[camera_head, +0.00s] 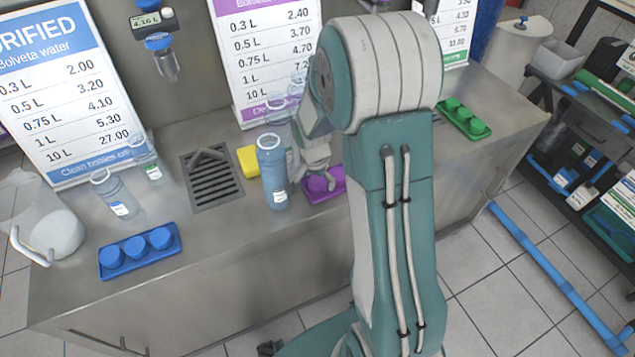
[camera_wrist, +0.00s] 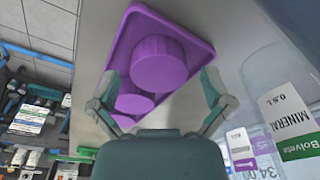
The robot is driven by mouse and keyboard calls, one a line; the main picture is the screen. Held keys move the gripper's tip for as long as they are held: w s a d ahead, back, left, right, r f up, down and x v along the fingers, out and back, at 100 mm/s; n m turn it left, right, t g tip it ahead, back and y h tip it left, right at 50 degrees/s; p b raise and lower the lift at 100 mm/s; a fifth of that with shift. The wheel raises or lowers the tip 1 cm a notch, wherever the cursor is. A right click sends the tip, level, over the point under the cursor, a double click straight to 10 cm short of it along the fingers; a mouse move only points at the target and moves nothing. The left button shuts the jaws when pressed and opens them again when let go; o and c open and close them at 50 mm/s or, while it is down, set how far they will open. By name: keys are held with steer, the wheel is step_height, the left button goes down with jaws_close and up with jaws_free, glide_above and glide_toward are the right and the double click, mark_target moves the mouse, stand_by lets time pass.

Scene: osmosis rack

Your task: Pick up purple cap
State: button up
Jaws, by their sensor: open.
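The purple tray (camera_head: 335,186) lies on the metal counter, partly hidden by my arm in the head view. In the wrist view the purple tray (camera_wrist: 196,33) fills the upper middle. One large purple cap (camera_wrist: 158,62) sits on it, and a second purple cap (camera_wrist: 134,103) is partly behind my left finger; any further cap is hidden. In the head view a purple cap (camera_head: 318,184) shows just below my gripper (camera_head: 314,172). My gripper (camera_wrist: 160,92) is open, its fingers spread on both sides of the caps. Nothing is held.
A clear blue bottle (camera_head: 272,172) stands close left of my gripper; a labelled bottle (camera_wrist: 285,110) shows right in the wrist view. A yellow block (camera_head: 250,162) lies behind. A blue cap tray (camera_head: 140,252) and a green cap tray (camera_head: 464,118) lie farther off.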

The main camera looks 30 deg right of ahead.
steer(key=shift+f, duration=0.35)
steer(key=c, duration=0.6)
